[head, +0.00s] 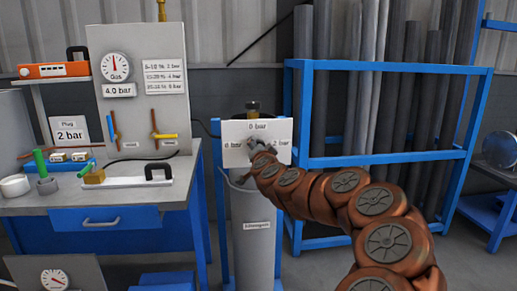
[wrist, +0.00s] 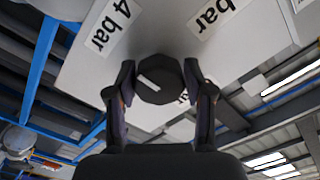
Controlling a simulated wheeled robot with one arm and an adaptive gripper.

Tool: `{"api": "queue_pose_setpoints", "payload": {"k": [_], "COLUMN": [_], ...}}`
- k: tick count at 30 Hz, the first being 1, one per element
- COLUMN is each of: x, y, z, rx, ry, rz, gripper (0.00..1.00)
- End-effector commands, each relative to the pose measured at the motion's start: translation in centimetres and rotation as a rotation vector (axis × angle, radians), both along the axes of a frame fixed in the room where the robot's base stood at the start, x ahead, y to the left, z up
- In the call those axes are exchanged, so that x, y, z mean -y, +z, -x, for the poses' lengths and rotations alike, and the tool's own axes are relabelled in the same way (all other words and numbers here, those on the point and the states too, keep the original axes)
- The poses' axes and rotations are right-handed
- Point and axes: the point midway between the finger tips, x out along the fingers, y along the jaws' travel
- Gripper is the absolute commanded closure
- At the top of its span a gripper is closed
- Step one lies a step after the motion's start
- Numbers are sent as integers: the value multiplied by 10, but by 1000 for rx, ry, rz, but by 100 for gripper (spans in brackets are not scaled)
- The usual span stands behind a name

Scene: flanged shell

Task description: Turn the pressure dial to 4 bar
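The pressure dial is a black round knob (wrist: 160,75) with a white mark on its face, in the middle of the wrist view. The mark lies left of the knob's middle, slanting; I cannot tell exactly which label it points at. A "4 bar" label (wrist: 111,28) shows at the upper left. My gripper (wrist: 160,88) has one finger on each side of the knob, and both fingertips appear to touch it. In the head view my gripper (head: 257,148) is at the white dial panel (head: 258,127), hiding the knob. "0 bar" shows at its top, "2 bar" right.
A grey cylinder (head: 254,240) stands below the panel. A blue rack (head: 375,160) with dark pipes is at the right. At the left, a workbench (head: 120,195) bears a gauge board (head: 140,75) reading 4.0 bar and a "Plug 2 bar" sign (head: 69,130).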

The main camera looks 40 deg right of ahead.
Motion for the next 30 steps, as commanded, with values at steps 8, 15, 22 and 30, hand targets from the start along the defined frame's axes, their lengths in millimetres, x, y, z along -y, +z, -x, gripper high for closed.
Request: {"api": "queue_pose_setpoints", "payload": {"k": [8,15,22,30], "x": [0,0,-8,-28], "y": [0,0,0,1], "z": [0,1,13,39], "rx": [1,0,1,1], "ry": [-1,-1,-3,-1], "rz": [0,0,-1,1], "gripper": [27,27,27,27]}}
